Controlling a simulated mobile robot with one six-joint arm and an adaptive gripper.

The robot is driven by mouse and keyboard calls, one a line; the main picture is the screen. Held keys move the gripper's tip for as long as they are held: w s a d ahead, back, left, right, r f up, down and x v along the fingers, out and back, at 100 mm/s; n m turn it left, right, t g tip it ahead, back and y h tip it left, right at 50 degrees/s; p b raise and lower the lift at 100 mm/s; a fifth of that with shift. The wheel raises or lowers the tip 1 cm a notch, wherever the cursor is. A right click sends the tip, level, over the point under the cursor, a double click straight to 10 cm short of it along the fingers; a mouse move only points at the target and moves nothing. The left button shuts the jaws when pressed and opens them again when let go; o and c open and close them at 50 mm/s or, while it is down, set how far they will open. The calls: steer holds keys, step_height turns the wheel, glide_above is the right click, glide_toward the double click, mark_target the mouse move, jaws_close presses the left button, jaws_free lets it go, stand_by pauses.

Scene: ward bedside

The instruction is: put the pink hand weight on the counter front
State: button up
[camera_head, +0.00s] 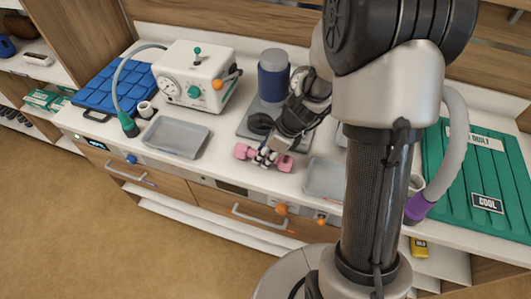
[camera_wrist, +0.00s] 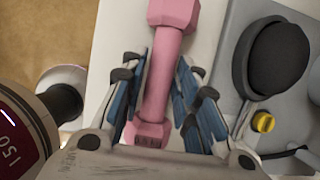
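The pink hand weight (camera_head: 285,163) lies on the white counter (camera_head: 222,166) close to its front edge, in front of a grey scale-like platform. My gripper (camera_head: 265,156) is over it, its fingers around the handle. In the wrist view the weight (camera_wrist: 162,75) runs lengthwise between the fingers of my gripper (camera_wrist: 163,85). Narrow gaps show between the finger pads and the handle, so the gripper looks open. The weight's near end is partly covered by the gripper body.
A grey tray (camera_head: 174,137) is to the left and another grey tray (camera_head: 324,178) to the right. Behind stand a white machine (camera_head: 195,78) and a dark blue cylinder (camera_head: 273,80). A black round knob (camera_wrist: 278,58) is right of the fingers.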

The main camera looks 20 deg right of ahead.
steer(key=shift+o, duration=1.2)
steer(key=shift+r, duration=0.15)
steer(key=shift+d+r+p, duration=0.1)
steer(key=shift+r+p, duration=0.2)
steer(key=shift+r, duration=0.05)
steer(key=p+v, duration=0.5)
steer(key=v, duration=0.6)
steer(key=s+a+r+n+h, duration=0.1)
steer(key=s+a+r+n, duration=0.4)
steer(key=s+r+n, duration=0.5)
steer(key=s+r+n+t+h, duration=0.1)
steer(key=s+r+n, duration=0.5)
steer(key=n, duration=0.9)
steer(key=shift+s+d+r+t+h, duration=0.35)
steer(key=shift+s+h, duration=0.55)
steer(key=shift+s, duration=0.55)
steer(key=shift+a, duration=0.1)
